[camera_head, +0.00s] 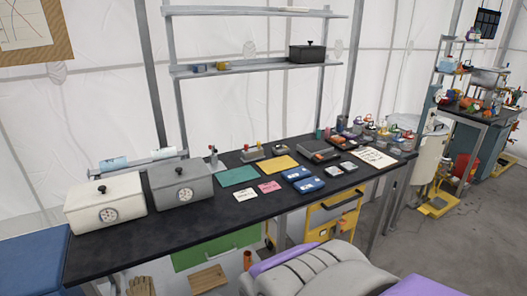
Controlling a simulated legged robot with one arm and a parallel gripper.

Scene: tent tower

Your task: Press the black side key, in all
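I cannot make out a black side key; at this size no single key can be told apart. Small devices lie on the long black table (220,222). Two blue ones with white markings (308,185) sit near the front edge. Grey and dark flat devices (318,151) lie behind them, and small grey ones (347,166) to their right. A white box (103,203) and a grey box (181,182), each with a round dial and a black top knob, stand at the left end. My gripper is not in view.
A shelf rack (250,68) stands behind. A yellow drawer cart (330,217) is under the table. A grey and purple shape (325,275) fills the bottom foreground. Open floor (470,245) lies at right.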

